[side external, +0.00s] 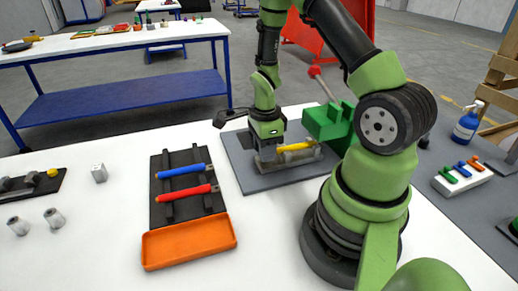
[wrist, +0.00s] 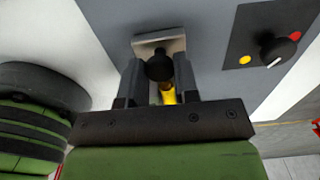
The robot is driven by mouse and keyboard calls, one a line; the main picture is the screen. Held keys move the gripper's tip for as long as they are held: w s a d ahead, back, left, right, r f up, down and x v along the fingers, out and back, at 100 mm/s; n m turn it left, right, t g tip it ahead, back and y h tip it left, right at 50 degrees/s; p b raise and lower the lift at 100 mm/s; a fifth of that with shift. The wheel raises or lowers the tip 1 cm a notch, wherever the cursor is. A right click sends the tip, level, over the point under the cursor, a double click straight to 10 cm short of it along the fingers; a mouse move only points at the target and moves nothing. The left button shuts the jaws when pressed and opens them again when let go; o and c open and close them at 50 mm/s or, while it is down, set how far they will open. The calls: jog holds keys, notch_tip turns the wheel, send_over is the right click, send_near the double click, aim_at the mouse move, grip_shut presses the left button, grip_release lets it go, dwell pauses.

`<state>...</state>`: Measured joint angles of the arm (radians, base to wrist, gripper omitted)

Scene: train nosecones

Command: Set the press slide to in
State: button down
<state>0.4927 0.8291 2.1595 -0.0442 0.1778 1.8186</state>
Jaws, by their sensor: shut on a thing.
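The press stands on a grey baseplate (side external: 242,170), with a green body (side external: 322,122) behind. My gripper (side external: 268,156) points down at the low metal slide in front of the green body. In the wrist view, my gripper (wrist: 158,82) has its two fingers closed around a black knob (wrist: 159,66) in front of a pale metal plate (wrist: 150,45). A yellow part (wrist: 167,94) shows just below the knob between the fingers; the yellow bar (side external: 297,147) lies right of the gripper in the side view. The fingers hide part of the slide, so its exact position is unclear.
A dark panel has a rotary knob (wrist: 278,48) between yellow and red dots. An orange tray (side external: 190,242) and a rack with a blue tool (side external: 182,171) and a red tool (side external: 186,193) stand left. A blue bottle (side external: 467,124) stands right. White table is clear in front.

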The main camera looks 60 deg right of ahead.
jog(key=shift+s+d, duration=0.4)
jog(key=c, duration=0.8)
grip_release()
jog(key=shift+c, duration=0.2)
notch_tip(320, 180, up, 10)
